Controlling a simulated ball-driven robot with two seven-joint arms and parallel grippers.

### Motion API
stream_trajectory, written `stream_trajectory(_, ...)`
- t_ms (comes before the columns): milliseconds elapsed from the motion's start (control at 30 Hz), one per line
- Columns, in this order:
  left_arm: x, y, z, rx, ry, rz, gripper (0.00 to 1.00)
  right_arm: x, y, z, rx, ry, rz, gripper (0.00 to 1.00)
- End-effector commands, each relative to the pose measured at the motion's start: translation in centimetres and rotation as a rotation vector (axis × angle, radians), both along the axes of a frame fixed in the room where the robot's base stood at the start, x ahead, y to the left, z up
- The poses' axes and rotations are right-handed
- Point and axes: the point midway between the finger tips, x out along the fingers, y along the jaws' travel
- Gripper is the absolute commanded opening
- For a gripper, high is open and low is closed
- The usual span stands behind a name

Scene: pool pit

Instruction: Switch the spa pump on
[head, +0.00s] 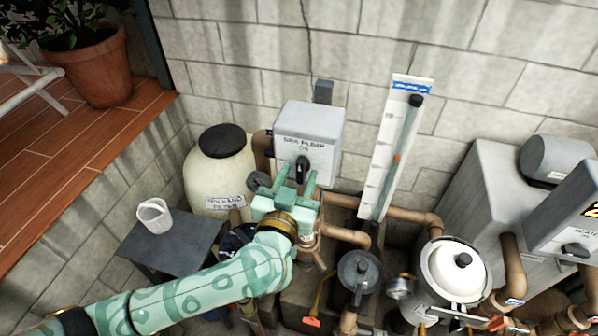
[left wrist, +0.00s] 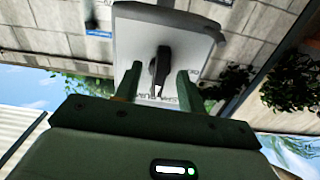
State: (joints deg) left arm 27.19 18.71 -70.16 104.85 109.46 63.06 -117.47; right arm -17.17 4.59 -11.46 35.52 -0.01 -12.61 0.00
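The grey spa pump switch box (head: 309,127) is on the block wall, labelled "SPA PUMP" with small green lettering below. Its black knob (head: 302,166) is on the front face and looks roughly upright. In the left wrist view the box (left wrist: 190,35) shows upside down, with the long dark knob (left wrist: 160,68) near its middle. My left gripper (head: 295,176) is open in front of the box, a finger on each side of the knob's line. I cannot tell whether the fingers touch it. My right gripper is not in view.
A cream tank (head: 205,178) with a black lid stands left of the box. A grey side table (head: 172,248) holds a white cup (head: 154,215). A tall gauge board (head: 378,165), brown pipes (head: 415,217) and a white-lidded pot (head: 455,268) crowd the right.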

Motion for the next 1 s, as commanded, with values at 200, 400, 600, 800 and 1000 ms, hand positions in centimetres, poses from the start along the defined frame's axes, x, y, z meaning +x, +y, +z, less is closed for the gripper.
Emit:
stream_trajectory(200, -1.9, 0.6, -0.1, -0.002, 0.003, -0.001, 0.40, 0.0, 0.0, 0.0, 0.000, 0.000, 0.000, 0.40)
stream_trajectory(400, -5.1, 1.6, -0.1, -0.001, 0.004, -0.002, 0.40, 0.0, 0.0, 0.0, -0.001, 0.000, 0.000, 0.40)
stream_trajectory(600, -6.7, 2.1, 0.0, -0.002, 0.001, -0.001, 0.40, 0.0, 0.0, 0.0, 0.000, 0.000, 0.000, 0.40)
stream_trajectory(800, -6.7, 2.2, 0.0, -0.002, 0.001, 0.000, 0.40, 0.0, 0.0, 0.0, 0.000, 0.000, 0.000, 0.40)
stream_trajectory(1000, -6.7, 2.1, 0.0, -0.002, 0.001, 0.000, 0.40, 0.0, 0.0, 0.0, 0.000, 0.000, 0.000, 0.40)
